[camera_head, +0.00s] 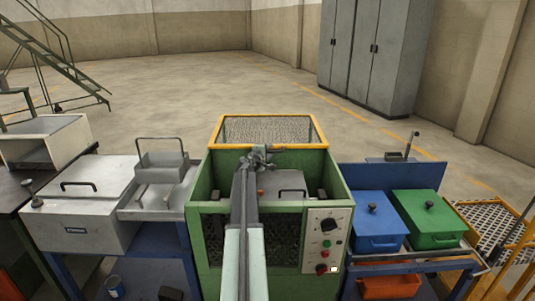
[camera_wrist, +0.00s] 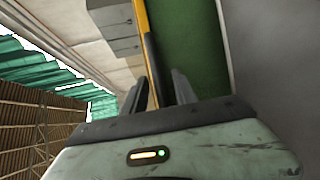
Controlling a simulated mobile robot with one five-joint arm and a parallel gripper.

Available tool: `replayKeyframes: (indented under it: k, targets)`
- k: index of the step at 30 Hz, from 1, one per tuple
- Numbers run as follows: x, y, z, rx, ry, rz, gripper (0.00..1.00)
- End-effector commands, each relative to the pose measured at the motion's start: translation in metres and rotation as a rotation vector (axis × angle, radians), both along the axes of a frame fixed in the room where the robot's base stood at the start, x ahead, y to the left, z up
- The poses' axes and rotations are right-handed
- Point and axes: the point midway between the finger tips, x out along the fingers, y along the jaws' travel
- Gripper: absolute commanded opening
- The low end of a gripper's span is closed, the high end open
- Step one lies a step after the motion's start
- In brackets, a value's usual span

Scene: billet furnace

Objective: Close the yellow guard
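The yellow guard (camera_head: 268,130) is a yellow frame with grey mesh, standing raised at the back of the green machine (camera_head: 204,193). My arm reaches over the machine, and my gripper (camera_head: 259,152) is at the guard's lower yellow bar, near its middle. In the wrist view my gripper (camera_wrist: 159,90) has its two dark fingers apart. A yellow bar (camera_wrist: 145,40) of the guard runs down into the gap between them, with a dark edge beside it. I cannot tell whether the fingers touch the bar.
A control panel (camera_head: 327,240) with knobs is on the machine's front right. A grey box with handle (camera_head: 85,200) stands left. A blue bin (camera_head: 370,225) and a green bin (camera_head: 428,218) stand right. Grey cabinets (camera_head: 370,50) are behind, with open floor between.

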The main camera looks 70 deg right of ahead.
Motion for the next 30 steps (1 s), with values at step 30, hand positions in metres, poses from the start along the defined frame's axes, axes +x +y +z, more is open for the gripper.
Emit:
replayKeyframes:
  k: [30]
  targets:
    - [0.0017,0.0019,0.0001,0.0,0.0,0.001,0.0]
